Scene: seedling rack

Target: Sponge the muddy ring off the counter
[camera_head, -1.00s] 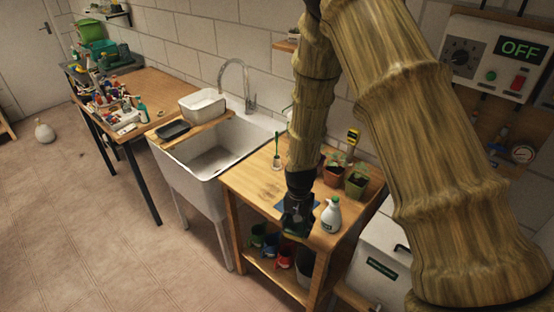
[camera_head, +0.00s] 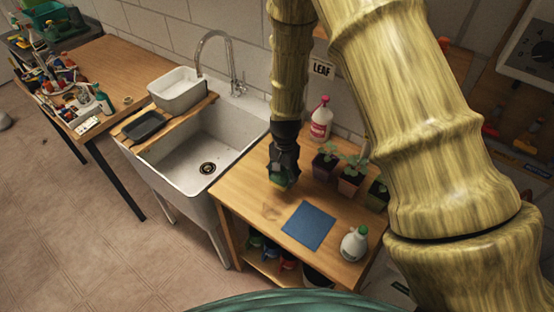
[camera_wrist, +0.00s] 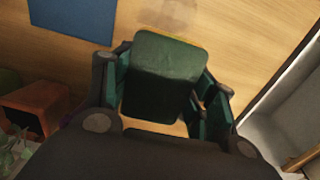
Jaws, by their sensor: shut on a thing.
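My gripper (camera_head: 282,174) is shut on a green sponge (camera_head: 278,183) over the back left part of the wooden counter (camera_head: 240,191). In the wrist view the sponge (camera_wrist: 165,75) sits between both fingers, its broad face showing. Whether it touches the wood is hard to tell. A faint brownish smudge (camera_head: 270,211) lies on the counter just in front of the sponge, left of the blue mat (camera_head: 308,225). A faint smudge (camera_wrist: 178,12) also shows at the wrist view's top edge. I cannot make out a full ring.
Potted seedlings (camera_head: 350,180) stand along the back right of the counter, and a red-and-white bottle (camera_head: 321,120) stands behind my gripper. A white spray bottle (camera_head: 354,243) stands at the front right. The white sink (camera_head: 225,135) adjoins the counter's left side. The front left wood is clear.

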